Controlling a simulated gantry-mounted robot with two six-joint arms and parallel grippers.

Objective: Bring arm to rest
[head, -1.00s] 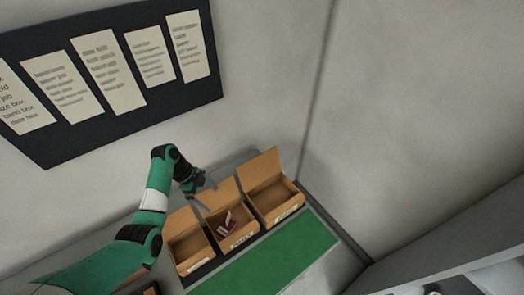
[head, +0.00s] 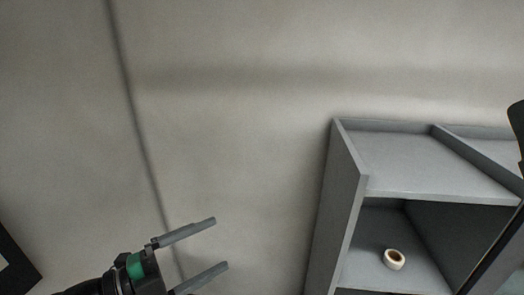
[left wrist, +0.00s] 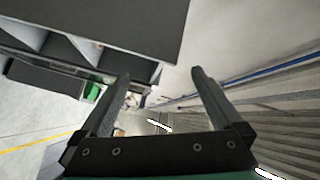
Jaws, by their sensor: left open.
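My left gripper (head: 222,243) is at the bottom left of the head view, in front of a bare wall. Its two grey fingers are spread apart with nothing between them. In the left wrist view the same gripper (left wrist: 163,75) shows both fingers wide apart and empty, with walls and floor far behind them. My right gripper is not in the head view.
A grey shelf unit (head: 346,200) stands at the right of the head view. A roll of tape (head: 394,259) sits in one of its compartments. The wall between gripper and shelf is clear. A dark grey surface (left wrist: 130,25) fills the upper left of the left wrist view.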

